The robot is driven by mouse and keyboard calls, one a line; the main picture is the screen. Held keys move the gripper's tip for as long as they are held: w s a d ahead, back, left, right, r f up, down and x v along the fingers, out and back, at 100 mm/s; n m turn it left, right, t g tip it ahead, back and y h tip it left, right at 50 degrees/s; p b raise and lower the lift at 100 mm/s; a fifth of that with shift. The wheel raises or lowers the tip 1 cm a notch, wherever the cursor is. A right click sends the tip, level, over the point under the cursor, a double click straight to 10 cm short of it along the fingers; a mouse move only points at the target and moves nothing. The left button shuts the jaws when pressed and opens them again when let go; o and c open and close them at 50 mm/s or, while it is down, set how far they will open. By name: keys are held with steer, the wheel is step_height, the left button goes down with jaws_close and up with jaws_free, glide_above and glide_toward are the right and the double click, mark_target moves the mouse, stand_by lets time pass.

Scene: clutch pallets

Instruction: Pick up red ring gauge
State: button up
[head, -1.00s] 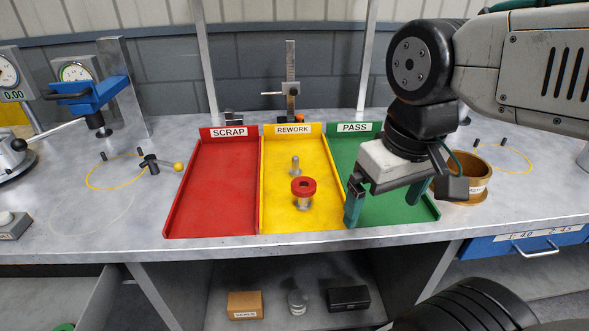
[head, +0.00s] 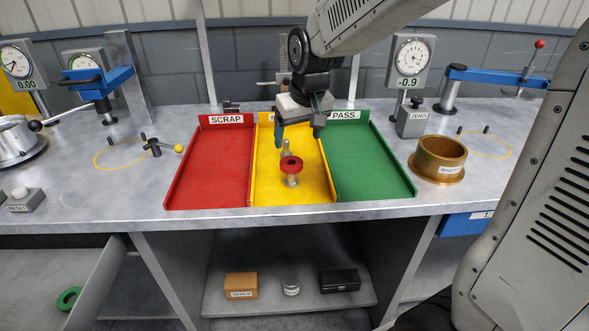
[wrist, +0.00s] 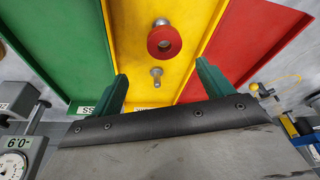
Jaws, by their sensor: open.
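In the wrist view the red ring (wrist: 164,42) shows from above, ahead of the fingers. My gripper (head: 298,134) is open and empty, above the back part of the REWORK tray, behind and above the ring. Its two green fingertips (wrist: 161,80) are spread apart in the wrist view, and neither touches the ring. A second metal post (head: 286,148) stands just behind the ring, between it and my gripper.
The red SCRAP tray (head: 208,172) is on the left and the green PASS tray (head: 375,172) on the right, both empty. A brass MASTER ring (head: 438,160) and a dial gauge (head: 411,62) stand further right. A green ring (head: 68,299) lies below left.

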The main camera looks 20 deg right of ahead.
mark_target(292, 158)
steer(key=x, duration=0.5)
steer(key=s+a+x, duration=0.1)
steer(key=x, duration=0.1)
steer(key=shift+w+f, duration=0.15)
steer(key=shift+f, duration=0.25)
steer(key=c, duration=1.3)
